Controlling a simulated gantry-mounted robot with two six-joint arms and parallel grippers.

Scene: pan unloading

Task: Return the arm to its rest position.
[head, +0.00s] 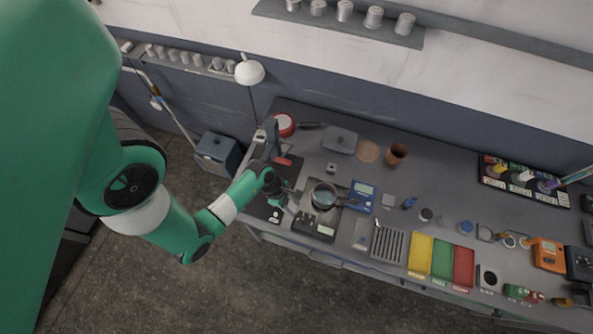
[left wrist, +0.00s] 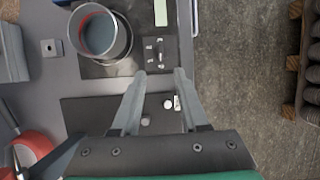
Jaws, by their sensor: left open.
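My left arm comes in from the left in the head view. My left gripper (head: 291,203) is beside the small round metal pan (head: 323,193), on its left. In the left wrist view the two fingers (left wrist: 159,72) are spread apart with nothing between them. The pan (left wrist: 101,34) shows at the upper left there, apart from the fingers, and its inside looks grey-blue with a reddish band. It stands on a dark flat device (head: 316,225) with a control panel. My right gripper is in neither view.
A black plate (head: 262,211) lies below my gripper near the bench's front left edge. A blue meter (head: 363,192), a slotted grey rack (head: 387,243), and yellow, green and red trays (head: 441,258) stand to the right. A white lamp (head: 249,72) rises behind.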

